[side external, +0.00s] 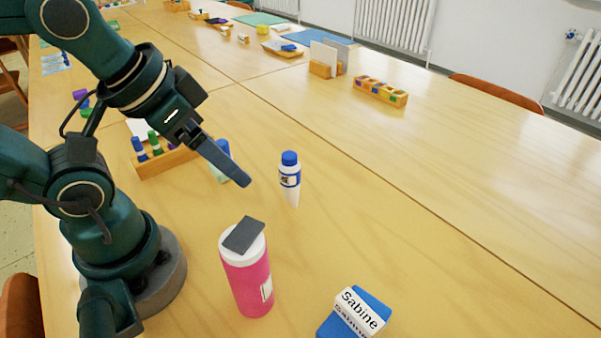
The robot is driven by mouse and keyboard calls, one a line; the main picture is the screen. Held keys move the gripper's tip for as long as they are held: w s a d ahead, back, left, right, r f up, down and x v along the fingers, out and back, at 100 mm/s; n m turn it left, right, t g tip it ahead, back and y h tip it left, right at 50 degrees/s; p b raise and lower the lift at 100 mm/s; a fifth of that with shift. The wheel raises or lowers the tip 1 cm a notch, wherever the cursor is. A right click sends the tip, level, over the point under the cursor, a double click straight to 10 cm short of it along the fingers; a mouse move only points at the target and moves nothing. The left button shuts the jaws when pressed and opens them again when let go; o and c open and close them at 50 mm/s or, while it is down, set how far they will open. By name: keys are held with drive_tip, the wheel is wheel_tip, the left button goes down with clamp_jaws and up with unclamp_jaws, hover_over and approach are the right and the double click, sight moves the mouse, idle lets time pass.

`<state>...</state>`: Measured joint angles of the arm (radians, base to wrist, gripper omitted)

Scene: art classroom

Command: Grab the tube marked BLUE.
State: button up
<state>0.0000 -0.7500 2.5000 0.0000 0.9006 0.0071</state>
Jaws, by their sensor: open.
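A white tube with a blue cap (290,180) stands on the table in the middle of the side view, cap up and narrowing downward. It has a blue band and a small label whose text I cannot read. My gripper (241,180) is left of this tube, apart from it, pointing down and to the right. It is open with nothing seen in it. Another blue-topped, pale green item (221,150) stands behind my gripper and is partly hidden, so I cannot tell whether it is a tube or has a label.
A pink bottle (250,285) with a dark slab (244,235) on its white lid stands in front. A blue-and-white item labelled Sabine (356,313) lies front right. A wooden rack (165,163) with several coloured pieces is behind my gripper. The table right of the tube is clear.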

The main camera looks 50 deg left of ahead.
drive_tip(key=w+a+m+g+y, duration=0.1)
drive_tip(key=a+m+g+y, duration=0.25)
drive_tip(key=a+m, duration=0.3)
drive_tip(key=m+t+y, duration=0.2)
drive_tip(key=m+y, duration=0.6)
drive_tip(key=m, duration=0.5)
hover_over(292, 179)
drive_tip(key=a, duration=0.4)
wheel_tip(292, 179, down, 6)
drive_tip(key=r, duration=0.1)
drive_tip(key=d+f+m, duration=0.1)
drive_tip(key=d+f+m+t, duration=0.1)
drive_tip(key=f, duration=0.1)
drive_tip(key=d+f+m, duration=0.1)
drive_tip(key=f, duration=0.1)
drive_tip(key=shift+w+d+f+y, duration=0.1)
drive_tip(key=shift+d+f+y, duration=0.05)
drive_tip(key=shift+d+y, duration=0.2)
drive_tip(key=shift+f+m+t, duration=0.25)
drive_tip(key=shift+t, duration=0.1)
drive_tip(key=shift+x, duration=2.35)
